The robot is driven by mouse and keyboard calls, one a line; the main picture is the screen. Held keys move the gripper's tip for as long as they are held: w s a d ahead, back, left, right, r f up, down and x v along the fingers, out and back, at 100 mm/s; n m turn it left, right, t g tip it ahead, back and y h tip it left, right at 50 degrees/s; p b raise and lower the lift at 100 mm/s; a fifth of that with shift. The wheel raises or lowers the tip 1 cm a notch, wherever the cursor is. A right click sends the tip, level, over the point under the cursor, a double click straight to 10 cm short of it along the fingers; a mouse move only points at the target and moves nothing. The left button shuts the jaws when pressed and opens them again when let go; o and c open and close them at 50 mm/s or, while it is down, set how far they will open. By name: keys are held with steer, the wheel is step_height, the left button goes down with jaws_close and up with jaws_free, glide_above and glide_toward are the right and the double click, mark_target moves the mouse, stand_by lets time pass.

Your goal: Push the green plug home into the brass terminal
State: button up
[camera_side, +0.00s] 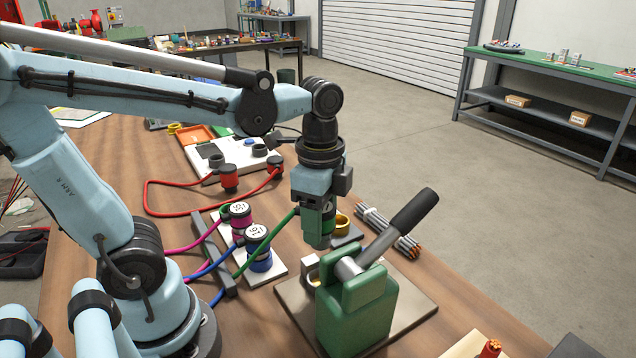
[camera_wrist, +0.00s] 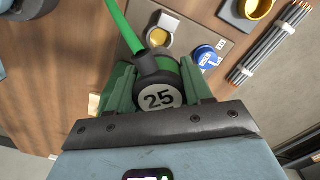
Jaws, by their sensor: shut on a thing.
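My gripper (camera_side: 318,222) is shut on the green plug, which shows its round cap marked 25 (camera_wrist: 160,97) between the jaws in the wrist view. The plug's green cable (camera_wrist: 122,25) leaves past its upper left. In the side view the plug hangs above the work and its lower end is clear of any socket. A brass cup (camera_wrist: 161,37) in a pale mount lies just beyond the plug in the wrist view. A second brass ring (camera_side: 341,221) sits on a dark block further back. I cannot tell which is the brass terminal. The jaws hide part of the plug.
A green lever press (camera_side: 357,310) with a black handle stands close at the right on a flat plate (camera_side: 415,305). A cable bundle (camera_side: 390,231) lies behind it. Plugs marked 35 (camera_side: 238,210) and 16 (camera_side: 256,233) stand at the left. A blue disc (camera_wrist: 206,57) is near the brass cup.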

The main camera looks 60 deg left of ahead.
stand_by(0.3)
steer(key=w+a+f+n, duration=0.2)
steer(key=w+a+n, duration=0.2)
steer(key=w+a, duration=0.85)
steer(key=shift+d+f, duration=0.15)
steer(key=shift+f, duration=0.95)
steer(key=shift+d+f, duration=0.1)
steer(key=shift+f, duration=1)
steer(key=shift+f, duration=1.65)
steer(key=o, duration=1.3)
steer(key=shift+o, duration=0.2)
